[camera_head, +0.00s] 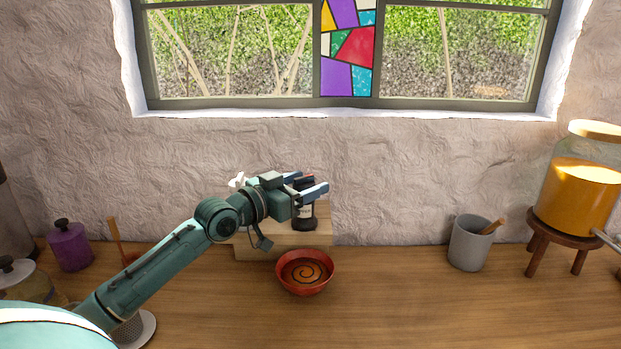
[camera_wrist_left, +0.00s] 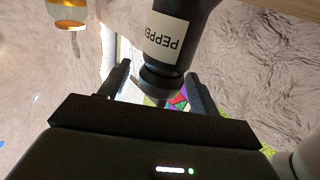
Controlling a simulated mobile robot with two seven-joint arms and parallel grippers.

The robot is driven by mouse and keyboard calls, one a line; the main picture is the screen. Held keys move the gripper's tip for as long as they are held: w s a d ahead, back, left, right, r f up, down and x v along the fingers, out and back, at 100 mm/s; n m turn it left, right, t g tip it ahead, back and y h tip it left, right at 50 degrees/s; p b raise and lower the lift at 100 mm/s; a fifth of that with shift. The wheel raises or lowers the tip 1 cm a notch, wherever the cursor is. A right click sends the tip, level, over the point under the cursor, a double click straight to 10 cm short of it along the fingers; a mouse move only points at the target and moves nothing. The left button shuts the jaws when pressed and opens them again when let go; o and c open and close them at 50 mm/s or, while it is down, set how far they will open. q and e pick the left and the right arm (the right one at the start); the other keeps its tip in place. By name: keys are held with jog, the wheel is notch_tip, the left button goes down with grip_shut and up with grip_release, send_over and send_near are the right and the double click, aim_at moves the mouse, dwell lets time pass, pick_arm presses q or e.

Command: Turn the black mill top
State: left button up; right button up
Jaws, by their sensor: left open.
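The black pepper mill (camera_head: 306,222) stands upright on a wooden block by the wall, with a pale label on its body. In the left wrist view the mill (camera_wrist_left: 202,14) shows upside down, its label reading "PEPPE", and its black top (camera_wrist_left: 160,78) lies between the fingers. My left gripper (camera_head: 310,185) reaches in from the left at the height of the mill top. Its fingers (camera_wrist_left: 158,90) are open on both sides of the top, with a gap showing on the left; contact on the right is unclear. My right gripper is not in view.
The wooden block (camera_head: 270,253) sits behind a red bowl (camera_head: 304,286). A grey cup (camera_head: 468,245) and an orange-filled dispenser (camera_head: 575,195) on a wooden stand are at the right. A purple jar (camera_head: 70,247) is at the left. The counter's front middle is clear.

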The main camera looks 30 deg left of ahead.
pick_arm(q)
jog(key=shift+x, duration=0.95)
jog(key=shift+c, duration=0.5)
